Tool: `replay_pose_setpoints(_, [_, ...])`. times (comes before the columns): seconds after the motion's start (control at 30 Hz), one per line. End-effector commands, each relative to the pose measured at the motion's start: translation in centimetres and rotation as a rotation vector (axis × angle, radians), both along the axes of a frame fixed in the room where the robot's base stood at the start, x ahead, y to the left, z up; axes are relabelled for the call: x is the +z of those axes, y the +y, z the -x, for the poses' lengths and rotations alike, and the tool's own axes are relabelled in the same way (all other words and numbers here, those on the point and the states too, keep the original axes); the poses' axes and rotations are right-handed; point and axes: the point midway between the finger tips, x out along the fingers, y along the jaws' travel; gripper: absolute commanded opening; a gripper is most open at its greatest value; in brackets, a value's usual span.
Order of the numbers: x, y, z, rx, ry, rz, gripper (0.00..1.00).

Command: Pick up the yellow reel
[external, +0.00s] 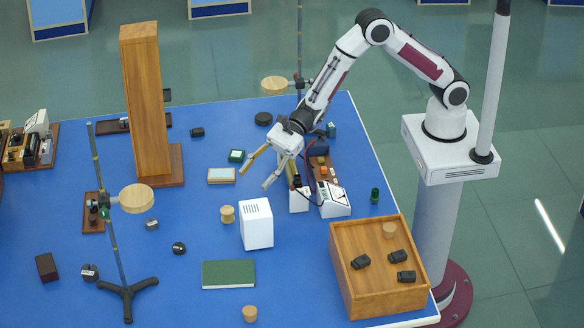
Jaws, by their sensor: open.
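A small pale yellow-tan reel (227,214) stands on the blue table, left of a white box. It looks like the yellow reel, though its colour is closer to tan. My gripper (256,180) is open and empty, its two fingers spread and pointing down and left. It is above and to the right of the reel in the picture, apart from it. How high the fingertips are above the table I cannot tell from this one view.
The white box (256,224) stands right beside the reel. A flat cream-topped box (221,176) and a green box (236,156) lie behind it. Instruments (331,200) are right of the gripper. A wooden tray (338,270) holds several small items. A tall wooden column (146,105) stands left.

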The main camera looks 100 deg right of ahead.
Motion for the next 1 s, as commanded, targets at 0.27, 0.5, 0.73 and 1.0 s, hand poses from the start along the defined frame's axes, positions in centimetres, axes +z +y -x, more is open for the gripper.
replay_pose_setpoints(0.27, [-6.4, -1.9, -2.7, -0.179, 0.106, -0.09, 0.5])
replay_pose_setpoints(0.5, [-8.9, -2.8, -3.5, -0.251, 0.143, -0.124, 0.5])
replay_pose_setpoints(0.73, [-9.1, -3.0, -3.6, -0.259, 0.147, -0.127, 0.5])
replay_pose_setpoints(1.0, [-9.2, -2.8, -3.7, -0.258, 0.146, -0.127, 0.5])
